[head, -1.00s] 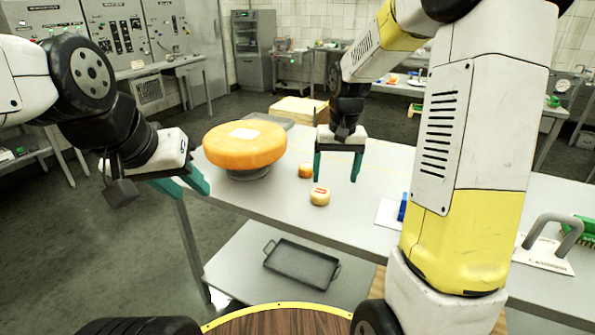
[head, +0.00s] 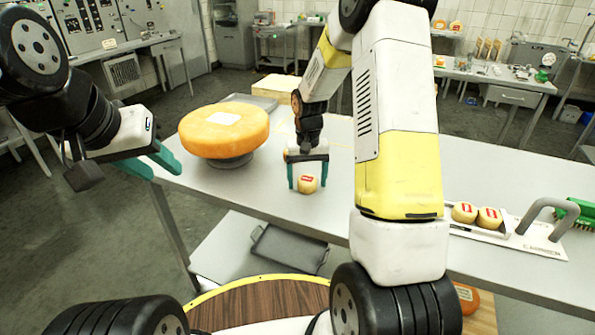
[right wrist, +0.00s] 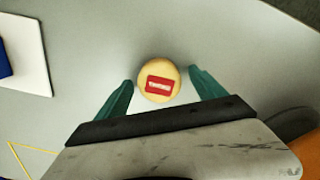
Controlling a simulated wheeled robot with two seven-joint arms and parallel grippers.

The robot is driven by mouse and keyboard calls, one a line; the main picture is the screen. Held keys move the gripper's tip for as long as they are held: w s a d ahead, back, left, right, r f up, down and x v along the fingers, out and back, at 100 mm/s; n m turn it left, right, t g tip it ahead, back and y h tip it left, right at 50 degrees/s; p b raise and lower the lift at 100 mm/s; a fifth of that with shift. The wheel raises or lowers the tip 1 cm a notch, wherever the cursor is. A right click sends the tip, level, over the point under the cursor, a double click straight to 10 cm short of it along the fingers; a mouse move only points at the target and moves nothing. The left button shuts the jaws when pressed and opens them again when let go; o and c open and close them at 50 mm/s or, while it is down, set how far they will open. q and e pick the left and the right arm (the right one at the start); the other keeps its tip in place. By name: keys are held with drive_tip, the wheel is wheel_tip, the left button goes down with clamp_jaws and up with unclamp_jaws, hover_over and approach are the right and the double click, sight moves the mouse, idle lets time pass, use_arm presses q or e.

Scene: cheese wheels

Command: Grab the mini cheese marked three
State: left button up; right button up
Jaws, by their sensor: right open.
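A small round yellow cheese (head: 307,184) with a red label sits on the steel table. The label's writing is too small to read. My right gripper (head: 307,180) points down at it, open. In the right wrist view the cheese (right wrist: 159,92) lies between the two teal fingertips (right wrist: 162,80), with a gap on each side. Two more small cheeses with red labels, one on the left (head: 464,212) and one on the right (head: 489,218), sit on a white board at the right. My left gripper (head: 155,166) is open and empty, off the table's left end.
A big orange cheese wheel (head: 224,130) stands on a dark round base left of my right gripper. The white board (head: 535,240) with a grey handle and a green brush (head: 574,212) are at the right. A dark tray (head: 288,249) lies on the lower shelf.

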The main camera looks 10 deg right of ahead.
drive_tip(key=shift+f, duration=0.1)
drive_tip(key=shift+c, duration=0.4)
drive_tip(key=c, duration=1.4)
drive_tip(key=shift+c, duration=0.4)
